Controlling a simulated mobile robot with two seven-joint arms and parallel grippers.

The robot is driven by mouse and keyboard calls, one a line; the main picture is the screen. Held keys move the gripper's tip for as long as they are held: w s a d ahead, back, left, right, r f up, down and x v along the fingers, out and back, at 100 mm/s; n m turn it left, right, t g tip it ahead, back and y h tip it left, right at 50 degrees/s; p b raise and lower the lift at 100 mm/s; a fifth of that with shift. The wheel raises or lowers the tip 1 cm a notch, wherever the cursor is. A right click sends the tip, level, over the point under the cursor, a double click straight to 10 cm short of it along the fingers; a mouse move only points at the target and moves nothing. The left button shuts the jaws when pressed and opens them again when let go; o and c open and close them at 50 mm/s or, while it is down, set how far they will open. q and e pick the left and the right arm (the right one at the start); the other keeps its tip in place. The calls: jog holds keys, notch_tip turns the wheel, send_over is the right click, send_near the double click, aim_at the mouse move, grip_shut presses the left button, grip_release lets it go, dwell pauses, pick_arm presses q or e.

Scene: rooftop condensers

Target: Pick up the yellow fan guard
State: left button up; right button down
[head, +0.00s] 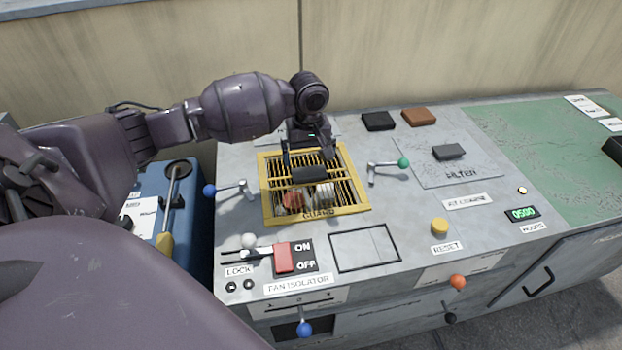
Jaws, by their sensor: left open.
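The yellow fan guard (350,208) is a square frame with bars, lying flat on the grey bench top. A black handle (310,174) sits across its middle. A reddish part and a pale part show at its front half. My left gripper (308,160) is open above the guard's back half, with its fingers pointing down on either side, close to the black handle. I cannot tell whether the fingers touch anything. My right gripper is not in view.
Levers with a blue knob (210,190) and a green knob (404,162) flank the guard. A red isolator switch (284,257) and an empty outlined square (365,248) lie in front. A filter panel (450,165) and a yellow reset button (439,226) are to the right. A wall stands behind.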

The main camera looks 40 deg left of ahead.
aim_at(309, 172)
pick_arm(q)
jog(key=f, duration=0.1)
jog(key=f+b, duration=0.1)
jog(key=f, duration=0.2)
jog(key=shift+s+d+f+b, duration=0.25)
jog(key=shift+s+f+b, duration=0.05)
jog(key=shift+b, duration=0.05)
jog(key=shift+f, duration=0.25)
jog(key=shift+r, duration=0.2)
jog(key=shift+c, duration=0.2)
jog(key=c, duration=0.7)
jog(key=shift+w, duration=0.1)
jog(key=shift+c, duration=0.3)
